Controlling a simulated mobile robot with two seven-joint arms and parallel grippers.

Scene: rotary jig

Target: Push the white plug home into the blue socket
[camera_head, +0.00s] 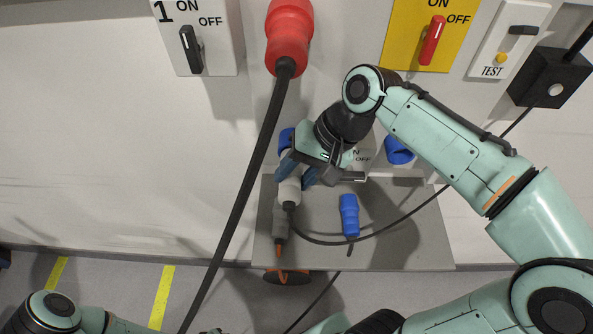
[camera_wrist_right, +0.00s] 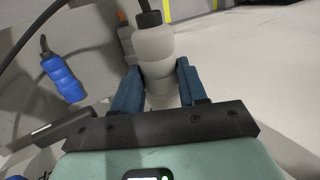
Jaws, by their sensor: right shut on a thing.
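The white plug (camera_head: 290,190) is between the blue fingers of my right gripper (camera_head: 297,172), which is shut on it. Its black cable leaves from the near end. In the right wrist view the plug (camera_wrist_right: 156,60) sits between both fingers (camera_wrist_right: 158,88). A blue socket (camera_head: 286,137) shows just beyond the gripper on the wall panel, partly covered by the gripper. The plug's front end is hidden, so I cannot tell how far it sits in the socket. My left gripper is out of view.
A blue connector (camera_head: 349,215) and a grey connector (camera_head: 281,220) with an orange cable are at the grey shelf (camera_head: 415,245). Another blue socket (camera_head: 398,151) is right of my gripper. A red plug (camera_head: 289,35) hangs a thick black cable past the shelf's left side.

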